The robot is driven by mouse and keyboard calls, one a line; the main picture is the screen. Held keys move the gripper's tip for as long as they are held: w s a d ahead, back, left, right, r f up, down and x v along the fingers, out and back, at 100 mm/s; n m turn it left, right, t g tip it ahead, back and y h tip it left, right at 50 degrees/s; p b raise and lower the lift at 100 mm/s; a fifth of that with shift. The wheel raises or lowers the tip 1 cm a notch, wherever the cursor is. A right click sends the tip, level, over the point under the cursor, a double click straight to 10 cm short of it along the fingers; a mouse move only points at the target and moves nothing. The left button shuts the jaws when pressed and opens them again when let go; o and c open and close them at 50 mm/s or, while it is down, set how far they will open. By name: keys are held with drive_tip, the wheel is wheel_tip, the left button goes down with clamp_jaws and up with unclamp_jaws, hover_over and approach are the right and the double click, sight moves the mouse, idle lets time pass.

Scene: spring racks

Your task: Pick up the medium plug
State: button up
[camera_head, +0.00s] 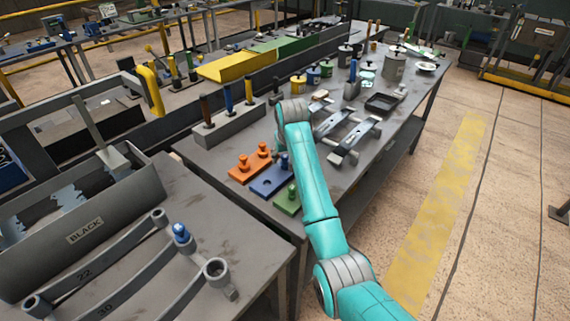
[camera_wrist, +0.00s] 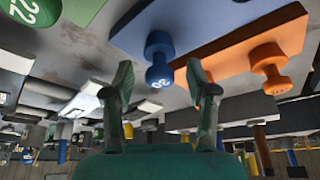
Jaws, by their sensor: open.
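Several plugs stand on colored plates on the long table. The orange plate (camera_head: 240,177) bears two orange plugs (camera_head: 262,150). The blue plate (camera_head: 268,186) bears a blue plug (camera_head: 283,164), and the green plate (camera_head: 284,208) bears a green plug (camera_head: 291,192). Which one is medium is not marked by name. In the wrist view, the blue plug (camera_wrist: 158,60) lies between the fingertips of my open, empty gripper (camera_wrist: 160,74), apparently ahead of them. The green plug (camera_wrist: 35,10) and orange plug (camera_wrist: 270,65) are to either side. The arm mostly hides my gripper in the head view.
A grey block with upright handled tools (camera_head: 228,128) stands behind the plates. Dark metal brackets (camera_head: 352,140) and a black tray (camera_head: 381,103) lie to the right.

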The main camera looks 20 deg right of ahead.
drive_tip(key=c, duration=1.1)
drive_tip(key=shift+r, duration=0.1)
